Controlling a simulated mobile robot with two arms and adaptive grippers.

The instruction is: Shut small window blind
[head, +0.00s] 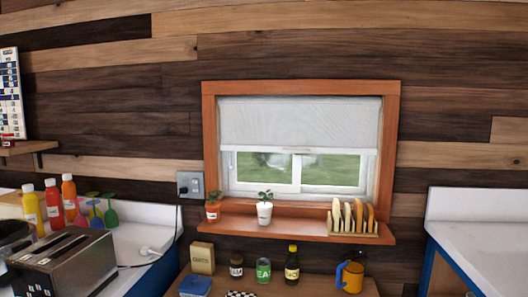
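The small window blind (299,123) is a white roller blind in an orange-brown wooden frame (210,140). It hangs about halfway down and covers the upper part of the window. Its straight lower bar (300,150) runs across the opening. Below it the window pane (330,170) shows green outside and a white sash. Neither of my grippers is in the head view.
A toaster (65,264) and bottles stand left. The right counter (480,240) is clear.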

